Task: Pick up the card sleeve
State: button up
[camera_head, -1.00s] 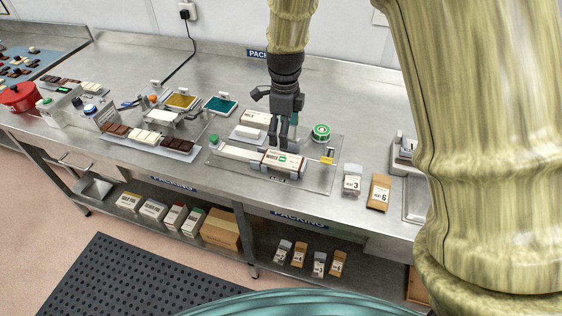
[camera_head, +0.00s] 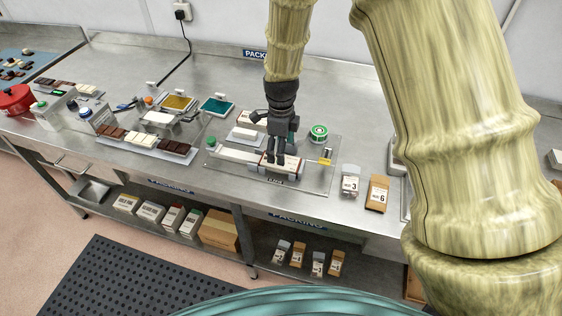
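A card sleeve (camera_head: 291,165), a small pale box with dark red ends, lies on the clear mat (camera_head: 318,185) on the steel bench. A long white strip or bar lies against its left side. My gripper (camera_head: 277,161) points down with its fingertips at the sleeve's middle, overlapping it and covering part of its printed top. The fingers look close together, but whether they are shut on the sleeve is too small to tell. The sleeve appears to rest on the mat.
A green-topped round tin (camera_head: 319,132) stands right of my gripper, and a white block (camera_head: 243,134) lies to its left. Card packs numbered 3 (camera_head: 350,182) and 6 (camera_head: 377,196) stand at right. A tray of chocolate bars (camera_head: 149,143) lies left.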

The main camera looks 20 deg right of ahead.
jog(key=shift+f+p, duration=1.3)
jog(key=shift+f, duration=1.15)
jog(key=shift+s, duration=0.1)
jog(key=shift+c, duration=0.2)
jog(key=c, duration=1)
